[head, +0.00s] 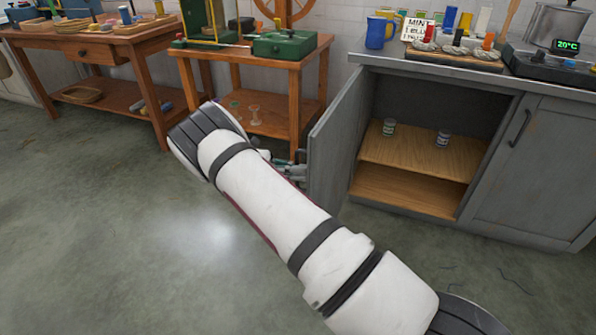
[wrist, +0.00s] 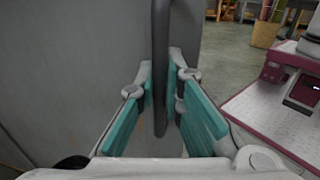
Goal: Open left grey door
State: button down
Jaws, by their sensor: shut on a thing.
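The left grey door (head: 338,137) of the grey cabinet stands swung wide open in the head view, showing the wooden shelf (head: 425,155) inside. In the wrist view the door's grey face (wrist: 85,65) fills the left side, with its dark vertical bar handle (wrist: 160,70) in the middle. My gripper (wrist: 162,100) has its teal-padded fingers on both sides of the handle and is shut on it. In the head view my gripper (head: 290,170) is partly hidden behind my arm, at the door's outer face.
Two small jars (head: 389,127) (head: 443,138) stand on the shelf. The right grey door (head: 535,170) is closed. A blue jug (head: 377,33) and a pot (head: 556,24) stand on the counter. A wooden table (head: 255,65) stands left of the door. Floor in front is clear.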

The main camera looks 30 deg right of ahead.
jog(key=shift+a, duration=0.1)
jog(key=c, duration=1.7)
grip_release()
notch_tip(320, 180, up, 10)
